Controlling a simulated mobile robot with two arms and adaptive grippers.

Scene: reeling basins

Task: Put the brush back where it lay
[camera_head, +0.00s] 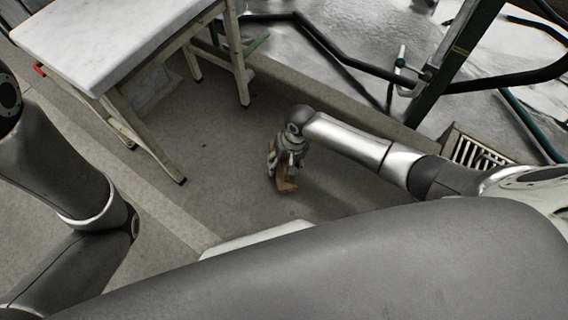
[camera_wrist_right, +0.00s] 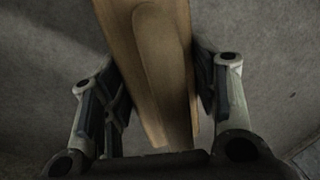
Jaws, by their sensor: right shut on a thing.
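The brush (camera_head: 286,184) is a brown, wooden-looking piece at the tip of my right gripper (camera_head: 284,165), low over the grey floor in the middle of the head view. In the right wrist view the brush (camera_wrist_right: 150,60) runs from the top edge down between the two fingers. My right gripper (camera_wrist_right: 160,95) is shut on it, with a finger against each side. I cannot tell whether the brush touches the floor. Its far end is out of the wrist view. My left arm shows at the left of the head view, but its gripper is not in view.
A white-topped table (camera_head: 110,35) with pale legs stands at the upper left. A wet metal basin area with dark pipes (camera_head: 340,55) lies at the upper right, with a slatted grate (camera_head: 475,152) below it. The floor (camera_head: 215,150) around the brush is clear.

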